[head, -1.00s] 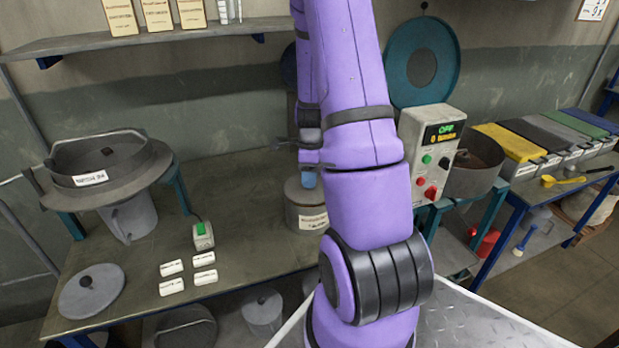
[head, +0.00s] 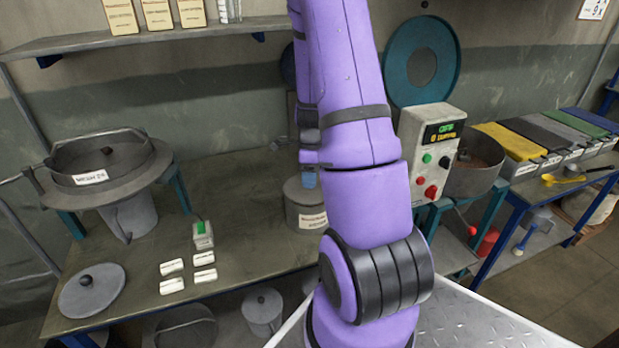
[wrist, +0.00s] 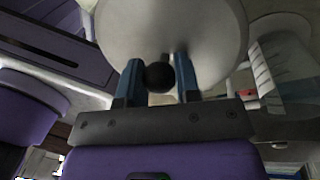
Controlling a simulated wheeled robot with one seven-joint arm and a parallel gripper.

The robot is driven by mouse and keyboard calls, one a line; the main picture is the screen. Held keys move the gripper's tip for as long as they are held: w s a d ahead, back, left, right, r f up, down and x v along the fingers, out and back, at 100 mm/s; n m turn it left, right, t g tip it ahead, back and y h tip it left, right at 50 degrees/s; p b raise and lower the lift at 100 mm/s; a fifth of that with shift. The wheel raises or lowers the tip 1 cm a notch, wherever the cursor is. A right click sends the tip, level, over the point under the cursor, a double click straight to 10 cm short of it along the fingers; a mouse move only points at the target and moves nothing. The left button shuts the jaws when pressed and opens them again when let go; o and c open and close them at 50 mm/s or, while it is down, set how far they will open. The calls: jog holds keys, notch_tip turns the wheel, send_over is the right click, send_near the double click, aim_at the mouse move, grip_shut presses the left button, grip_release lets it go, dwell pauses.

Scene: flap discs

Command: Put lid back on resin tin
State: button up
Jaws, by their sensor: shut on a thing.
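The tin (head: 305,217), a squat grey-brown can with a white label, stands on the bench just left of my purple arm, which hides its right part. My gripper (wrist: 158,84) shows in the wrist view with blue fingers on both sides of a dark round knob (wrist: 160,77). The knob belongs to a pale round lid (wrist: 205,30). A blue fingertip (head: 308,179) shows at the tin's top in the head view. My arm hides most of the gripper there, and I cannot tell whether the lid touches the rim.
Another knobbed lid (head: 91,291) lies at the bench's front left. Several white blocks (head: 188,272) and a green-topped device (head: 202,235) lie left of the tin. A large round vessel (head: 103,172) stands back left, a control box (head: 430,150) right of my arm.

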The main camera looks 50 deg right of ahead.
jog(key=o, duration=1.5)
jog(key=shift+r, duration=0.15)
jog(key=shift+r, duration=3.35)
jog(key=shift+c, duration=0.4)
grip_shut()
jog(key=shift+f, duration=2.15)
